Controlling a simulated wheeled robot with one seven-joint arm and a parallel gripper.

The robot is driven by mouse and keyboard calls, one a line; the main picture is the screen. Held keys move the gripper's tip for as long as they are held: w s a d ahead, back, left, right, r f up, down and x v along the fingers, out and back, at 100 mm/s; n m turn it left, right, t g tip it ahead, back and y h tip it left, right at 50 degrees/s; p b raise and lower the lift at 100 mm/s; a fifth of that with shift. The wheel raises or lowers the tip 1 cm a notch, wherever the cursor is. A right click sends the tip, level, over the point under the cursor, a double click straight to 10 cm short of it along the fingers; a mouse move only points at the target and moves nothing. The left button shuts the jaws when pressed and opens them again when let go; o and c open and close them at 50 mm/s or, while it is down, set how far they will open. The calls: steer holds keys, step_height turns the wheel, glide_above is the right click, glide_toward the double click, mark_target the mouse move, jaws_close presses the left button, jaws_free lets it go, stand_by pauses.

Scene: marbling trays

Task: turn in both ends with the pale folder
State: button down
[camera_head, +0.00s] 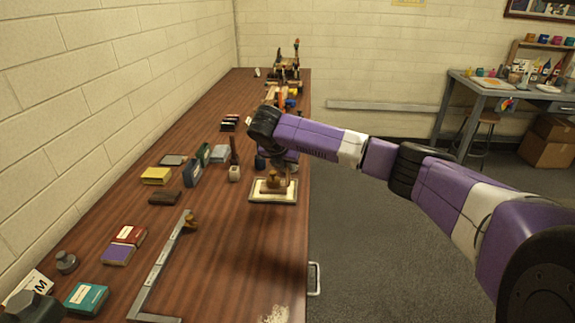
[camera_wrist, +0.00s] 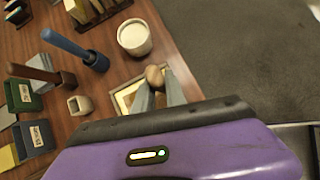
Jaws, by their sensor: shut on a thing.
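My gripper (camera_head: 283,178) is low over a pale flat piece with a dark edge (camera_head: 258,200) near the table's right edge. In the wrist view, my gripper (camera_wrist: 160,92) has its two grey fingers on either side of a round wooden knob (camera_wrist: 153,74) and is shut on it. The knob belongs to a tan wooden piece (camera_head: 272,188) that sits on the pale flat piece. Its lower part is partly hidden by the fingers. I cannot tell whether it touches the surface, nor pick out a pale folder for certain.
A white round pot (camera_wrist: 135,38), a blue-handled tool (camera_wrist: 76,48) and a small pale cup (camera_head: 234,174) stand close by. Small boxes, one of them yellow (camera_head: 156,175), lie to the left. A metal angle bar (camera_head: 160,265) lies in front. Bare wood (camera_head: 235,255) shows at front right.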

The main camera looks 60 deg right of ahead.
steer(key=shift+d, duration=0.1)
steer(key=shift+w+d, duration=0.15)
steer(key=shift+d, duration=0.1)
steer(key=shift+w+d+p, duration=0.25)
steer(key=shift+d+p, duration=0.3)
steer(key=shift+d, duration=0.05)
stand_by(0.5)
steer(key=shift+w+d, duration=0.1)
steer(key=shift+d, duration=0.1)
steer(key=shift+r+p, duration=0.1)
steer(key=shift+p, duration=0.2)
steer(key=shift+r+p, duration=0.3)
steer(key=shift+p, duration=0.2)
steer(key=shift+r, duration=0.1)
step_height(320, 180, up, 6)
steer(key=p, duration=0.6)
